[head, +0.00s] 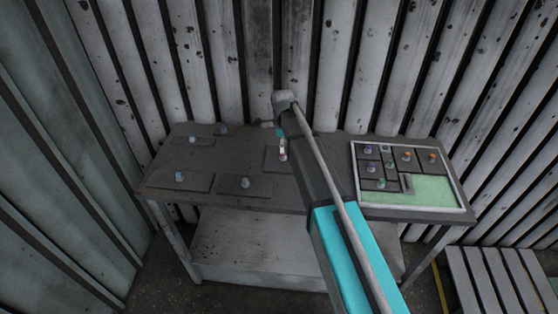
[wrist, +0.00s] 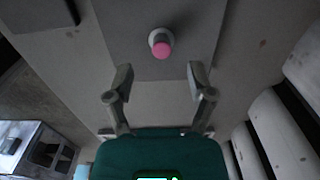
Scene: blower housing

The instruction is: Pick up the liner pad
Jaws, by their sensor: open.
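Several flat dark plates with small knobs lie on the table; I cannot tell by name which is the liner pad. One grey plate with a pink-topped knob lies under my gripper; this plate shows in the wrist view (wrist: 105,30), its pink knob (wrist: 160,43) standing upright. In the head view the same plate (head: 271,161) is partly hidden by my arm. My gripper (wrist: 158,82) is open and empty, its two fingers apart above the plate. The knob shows just beyond the fingertips, centred between them and not touched. The gripper is small in the head view (head: 281,140).
On the table (head: 215,208), other knobbed plates lie at left: front-left (head: 180,183), front-middle (head: 245,188) and back-left (head: 192,142). A pale-framed tray (head: 462,190) at right holds several knobbed plates and a bare green area (head: 432,188). Corrugated walls stand behind.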

